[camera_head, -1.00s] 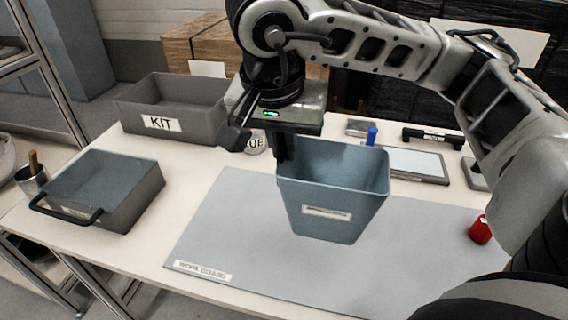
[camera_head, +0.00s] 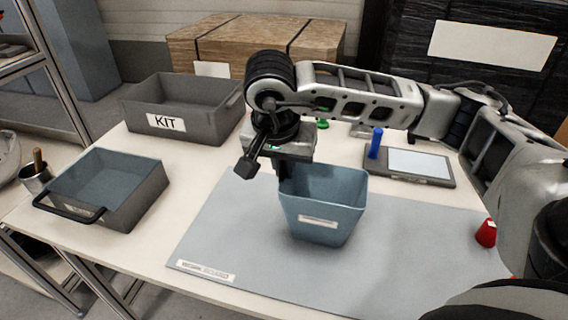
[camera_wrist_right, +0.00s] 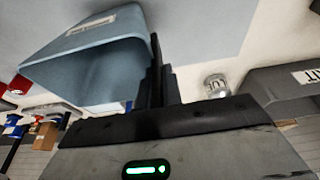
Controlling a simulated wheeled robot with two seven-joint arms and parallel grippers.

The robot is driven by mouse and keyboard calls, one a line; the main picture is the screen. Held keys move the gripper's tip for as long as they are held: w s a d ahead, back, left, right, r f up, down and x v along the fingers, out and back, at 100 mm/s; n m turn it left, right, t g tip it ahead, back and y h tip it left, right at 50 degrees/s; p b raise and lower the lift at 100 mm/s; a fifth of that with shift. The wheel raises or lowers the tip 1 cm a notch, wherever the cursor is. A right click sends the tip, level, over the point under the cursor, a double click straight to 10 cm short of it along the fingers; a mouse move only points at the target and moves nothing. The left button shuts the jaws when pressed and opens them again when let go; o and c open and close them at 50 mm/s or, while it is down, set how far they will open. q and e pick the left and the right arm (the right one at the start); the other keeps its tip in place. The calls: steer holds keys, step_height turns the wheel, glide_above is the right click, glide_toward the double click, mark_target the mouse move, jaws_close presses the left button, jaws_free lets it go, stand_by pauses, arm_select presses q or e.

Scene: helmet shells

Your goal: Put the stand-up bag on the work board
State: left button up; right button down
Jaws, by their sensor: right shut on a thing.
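The stand-up bag, which looks like a blue-grey open-topped tapered bin (camera_head: 322,207) with a white label, is upright over the middle of the work board (camera_head: 235,235). My right gripper (camera_head: 284,176) is shut on its left rim from above. In the right wrist view the dark fingers (camera_wrist_right: 161,78) pinch the wall of the bag (camera_wrist_right: 85,68). The bag's base is low, at or just above the board; I cannot tell whether it touches. My left gripper is not in view.
A grey KIT bin (camera_head: 185,108) stands at the back left, and a grey tray with a handle (camera_head: 140,203) at the left. A tablet-like panel (camera_head: 410,166), a blue object (camera_head: 375,143) and a red cup (camera_head: 486,233) are at the right. The board's front is clear.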

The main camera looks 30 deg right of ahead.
steer(key=shift+f+b, duration=0.25)
steer(key=shift+b, duration=0.05)
steer(key=c, duration=1.6)
jaws_free()
steer(key=shift+r, duration=0.1)
steer(key=shift+o, duration=0.2)
steer(key=shift+r+p, duration=0.2)
steer(key=shift+p, duration=0.1)
arm_select(q)
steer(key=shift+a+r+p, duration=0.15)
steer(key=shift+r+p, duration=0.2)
steer(key=shift+p, duration=0.55)
arm_select(e)
steer(key=v, duration=1.2)
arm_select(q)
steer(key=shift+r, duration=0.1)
arm_select(e)
steer(key=shift+a, duration=0.1)
steer(key=shift+s+f, duration=0.1)
steer(key=shift+s, duration=0.05)
